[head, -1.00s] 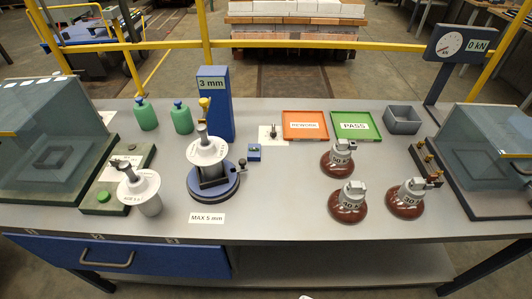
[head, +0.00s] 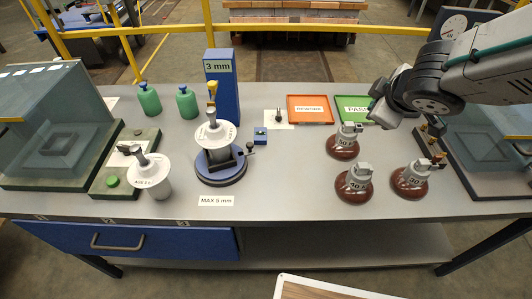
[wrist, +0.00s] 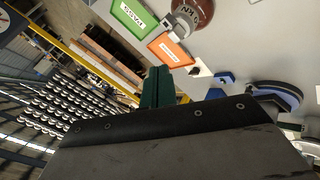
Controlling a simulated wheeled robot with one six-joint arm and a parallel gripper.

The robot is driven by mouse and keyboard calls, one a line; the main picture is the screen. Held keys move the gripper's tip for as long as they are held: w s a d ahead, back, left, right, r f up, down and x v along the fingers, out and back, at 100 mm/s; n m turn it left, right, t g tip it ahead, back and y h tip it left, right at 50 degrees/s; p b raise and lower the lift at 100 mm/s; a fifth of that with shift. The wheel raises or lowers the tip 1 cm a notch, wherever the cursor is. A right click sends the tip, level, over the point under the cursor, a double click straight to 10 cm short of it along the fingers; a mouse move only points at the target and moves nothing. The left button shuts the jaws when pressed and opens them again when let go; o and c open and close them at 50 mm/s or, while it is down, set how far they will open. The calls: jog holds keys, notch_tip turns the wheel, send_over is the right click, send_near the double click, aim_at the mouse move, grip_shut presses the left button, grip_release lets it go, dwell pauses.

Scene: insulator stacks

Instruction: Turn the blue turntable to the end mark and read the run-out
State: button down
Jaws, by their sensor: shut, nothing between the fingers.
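The blue turntable (head: 222,174) stands left of centre on the bench, with a small dark knob (head: 250,148) at its right edge. A white-disc insulator (head: 216,134) stands upright on it, and a yellow-tipped probe (head: 212,90) is above the insulator. The blue column (head: 222,100) behind carries a "3 mm" sign. I cannot make out an end mark. My gripper (head: 380,105) is high at the right, apart from the turntable. In the wrist view its green fingers (wrist: 156,86) are shut and empty, and part of the blue turntable (wrist: 278,94) shows at the right.
Several brown-based insulators (head: 354,184) stand right of centre. Orange REWORK (head: 310,110) and green PASS (head: 348,104) trays lie at the back. A second white-disc insulator (head: 148,170) stands to the left. Clear boxes (head: 60,130) flank the bench.

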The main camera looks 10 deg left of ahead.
jog(key=s+a+f+n+g+y, duration=0.35)
jog(key=a+f+n, duration=0.2)
jog(key=a, duration=0.35)
jog(key=s+a+f+n+g+y, duration=0.2)
jog(key=s+a+f+n+g, duration=0.25)
jog(key=a, duration=0.45)
jog(key=a+f, duration=0.1)
jog(key=f, duration=0.1)
jog(key=a+f+t, duration=0.1)
jog(key=a+f, duration=0.1)
jog(key=f, duration=0.1)
jog(key=a+f+t, duration=0.1)
jog(key=f, duration=0.2)
jog(key=shift+w+a+m, duration=0.2)
jog(key=shift+w+m, duration=0.1)
jog(key=shift+w, duration=0.05)
jog(key=w+a, duration=0.2)
jog(key=shift+w+f, duration=0.3)
jog(key=shift+w, duration=0.05)
jog(key=shift+w+a, duration=0.35)
jog(key=shift+w, duration=0.1)
